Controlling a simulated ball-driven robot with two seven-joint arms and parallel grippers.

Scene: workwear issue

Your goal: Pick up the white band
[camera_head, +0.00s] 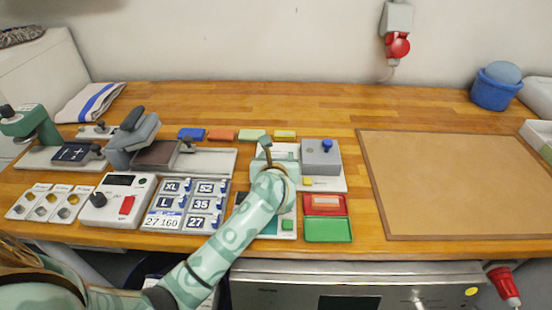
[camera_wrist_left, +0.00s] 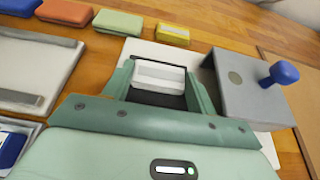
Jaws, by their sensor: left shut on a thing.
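The white band (camera_wrist_left: 158,75) is a small pale block, seen in the left wrist view between the two green fingers of my left gripper (camera_wrist_left: 160,84). The gripper is shut on it. In the head view my left gripper (camera_head: 272,158) is over the white plate left of the grey box, and its hand hides the band. I cannot tell whether the band still touches what is below it. My right gripper is not in view.
Blue, orange, green and yellow blocks (camera_head: 238,135) lie in a row behind the gripper. A grey box (camera_head: 321,158) with a blue knob stands close on the right. Size tiles (camera_head: 184,206) and a red and green tray (camera_head: 327,230) are nearer. A brown board (camera_head: 455,185) lies bare at right.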

